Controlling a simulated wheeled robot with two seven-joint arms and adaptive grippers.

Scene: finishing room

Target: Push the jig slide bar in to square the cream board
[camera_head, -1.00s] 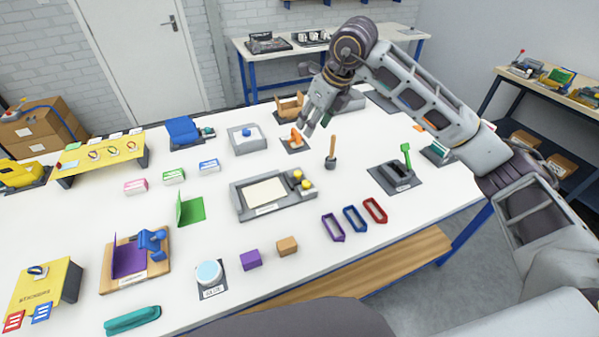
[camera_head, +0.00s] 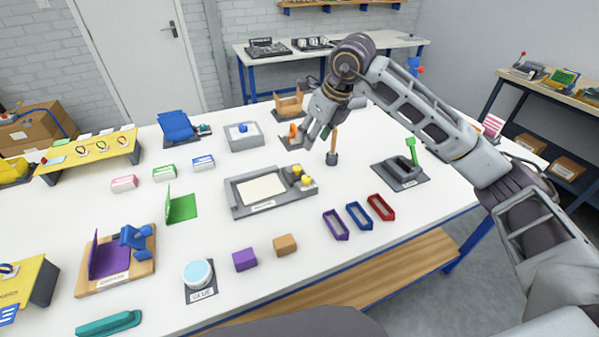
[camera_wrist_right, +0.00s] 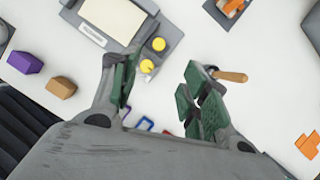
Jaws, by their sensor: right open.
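The cream board (camera_head: 261,190) lies flat in the grey jig (camera_head: 240,208), near the middle of the white table. Two yellow knobs (camera_head: 304,179) stand at the jig's right end, seemingly on the slide bar; the bar's exact outline is hard to tell. In the right wrist view the board (camera_wrist_right: 113,17) and the yellow knobs (camera_wrist_right: 148,66) show at the top, left of centre. My right gripper (camera_head: 318,137) is above the table behind and right of the jig, apart from it. In the wrist view its green-padded fingers (camera_wrist_right: 160,95) are spread with nothing between them. My left gripper is out of view.
A wooden-handled tool (camera_head: 333,145) stands upright in a dark holder close to the right gripper. An orange item (camera_head: 293,131) on a dark pad lies behind it. Purple, blue and red frames (camera_head: 380,207) lie front right of the jig. A purple block (camera_head: 245,260) and brown block (camera_head: 285,245) lie in front.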

